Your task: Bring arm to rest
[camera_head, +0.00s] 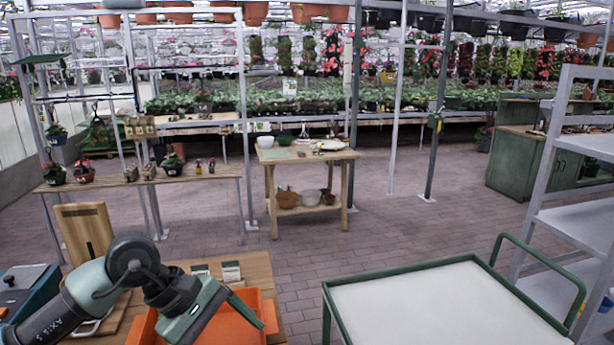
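My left arm comes in from the bottom left and bends over an orange bin on a wooden table. Its grey-green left gripper (242,308) hangs over the bin, pointing down and to the right. I cannot tell whether its fingers are apart or together, and I see nothing held in it. My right arm and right gripper are out of view.
The orange bin (268,316) stands by small cards (231,271) and a wooden board (84,232). A green-framed cart (430,300) stands right, near a grey shelf rack (574,225). A potting table (303,157) stands ahead. Brick floor between is clear.

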